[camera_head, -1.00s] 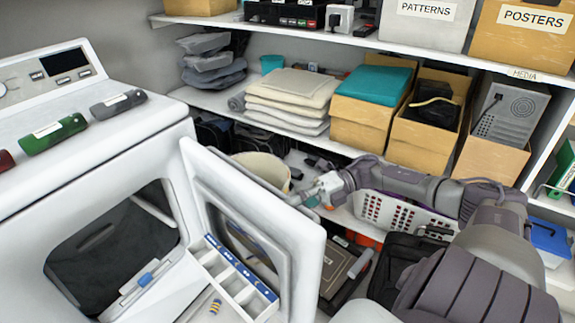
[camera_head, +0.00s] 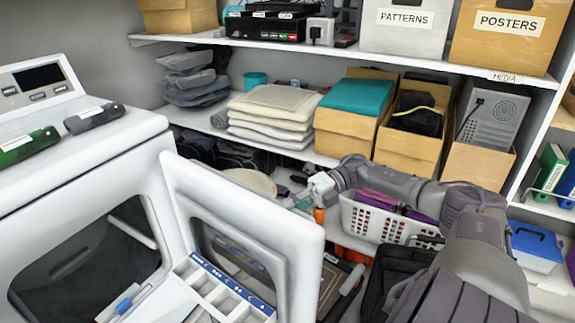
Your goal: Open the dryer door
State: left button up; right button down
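The white dryer (camera_head: 75,165) stands at the left with its front opening (camera_head: 90,265) in view. Its door (camera_head: 245,235) is swung well out from the body, and its inner face and window show. My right gripper (camera_head: 300,200) is at the upper far edge of the door, mostly behind it. Its fingers are small and partly hidden, so I cannot tell whether they are open or touching the door. My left gripper is out of view.
A white tray with blue-edged compartments (camera_head: 228,290) sits low between opening and door. Shelves at the back hold folded towels (camera_head: 270,115), cardboard boxes (camera_head: 345,125) and bins. A white basket (camera_head: 385,222) and black bag (camera_head: 395,270) are beside my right arm.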

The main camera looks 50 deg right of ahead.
jog(key=c, duration=1.1)
grip_release()
jog(key=shift+w, duration=0.1)
jog(key=shift+d, duration=0.1)
jog(key=shift+v, duration=5.95)
